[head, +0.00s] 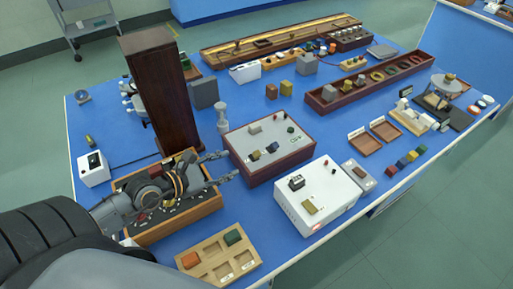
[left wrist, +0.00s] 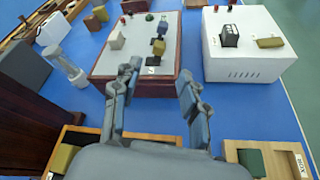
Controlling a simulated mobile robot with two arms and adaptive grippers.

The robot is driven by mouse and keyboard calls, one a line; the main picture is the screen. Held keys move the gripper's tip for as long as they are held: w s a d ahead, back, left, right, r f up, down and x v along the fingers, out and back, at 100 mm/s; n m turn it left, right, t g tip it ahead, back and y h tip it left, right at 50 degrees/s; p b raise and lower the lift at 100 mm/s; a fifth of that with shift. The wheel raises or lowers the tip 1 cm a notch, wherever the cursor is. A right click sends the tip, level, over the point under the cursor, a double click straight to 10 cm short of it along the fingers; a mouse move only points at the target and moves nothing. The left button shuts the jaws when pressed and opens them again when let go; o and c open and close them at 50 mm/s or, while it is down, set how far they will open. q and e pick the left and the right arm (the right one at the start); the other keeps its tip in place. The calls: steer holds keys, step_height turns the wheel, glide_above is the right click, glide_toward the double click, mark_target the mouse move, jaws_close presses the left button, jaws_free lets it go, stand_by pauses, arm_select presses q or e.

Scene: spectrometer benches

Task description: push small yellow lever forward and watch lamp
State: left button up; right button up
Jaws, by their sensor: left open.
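My left gripper (head: 222,166) is open and empty, its fingers reaching toward the near left side of a wooden-sided box with a pale top (head: 267,130). In the left wrist view the fingertips (left wrist: 160,74) are spread in front of this box (left wrist: 110,62). On its top stand a small yellow lever-like piece (left wrist: 163,28) and a blue one (left wrist: 158,46), with a gap between them and the fingers. A white box (head: 320,190) to the right bears a flat yellowish piece (head: 312,209) and a black meter (head: 297,182). I cannot tell which piece is the lamp.
A tall dark wooden block (head: 160,85) stands behind my left arm. A wooden tray (head: 205,212) with parts lies under the gripper. A compartment tray (head: 218,258) is at the front. A pale post (head: 222,118) stands close to the box's left.

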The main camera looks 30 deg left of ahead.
mark_target(257, 154)
arm_select(q)
steer(key=p+x, duration=0.1)
steer(key=x, duration=1)
steer(key=shift+w+d+r+p, duration=0.1)
steer(key=shift+w+p, duration=0.25)
steer(key=shift+p, duration=0.05)
steer(key=shift+w+d+f, duration=0.2)
steer(key=shift+w, duration=0.2)
arm_select(e)
steer(key=shift+w+r, duration=0.3)
steer(key=shift+r, duration=0.25)
steer(key=shift+w+r, duration=0.25)
steer(key=shift+r, duration=0.25)
steer(key=shift+a, duration=0.1)
arm_select(q)
jaws_close()
arm_select(e)
steer(key=shift+s, duration=0.2)
